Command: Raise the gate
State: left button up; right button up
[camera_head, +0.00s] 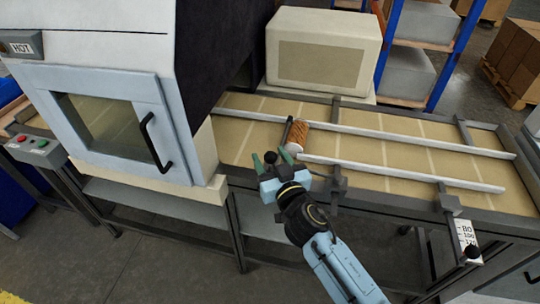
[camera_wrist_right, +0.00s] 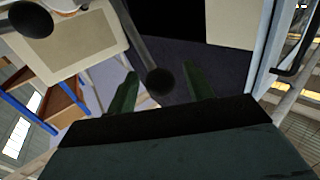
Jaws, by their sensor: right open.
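My right gripper (camera_head: 270,160) is open in the head view, at the near edge of the conveyor. Its green fingers stand on either side of a black ball knob (camera_head: 270,156). The wrist view also shows the knob (camera_wrist_right: 160,81) between the parted fingertips, on the end of a dark rod (camera_wrist_right: 137,38). Whether the fingers touch the knob is unclear. A dark bar (camera_head: 287,128), apparently the gate, stands across the lane just beyond. An orange-brown filter cartridge (camera_head: 299,134) with a pale end lies against or close to its right side. My left gripper is not in view.
Pale guide rails (camera_head: 410,146) run along the tan conveyor (camera_head: 385,182). A white machine with a handled glass door (camera_head: 115,125) stands left. A beige box (camera_head: 322,50) stands behind. Another black knob (camera_head: 473,252) is by a numbered plate at the right front.

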jog(key=shift+w+a, duration=0.1)
jog(key=shift+w, duration=0.25)
jog(key=shift+c, duration=0.2)
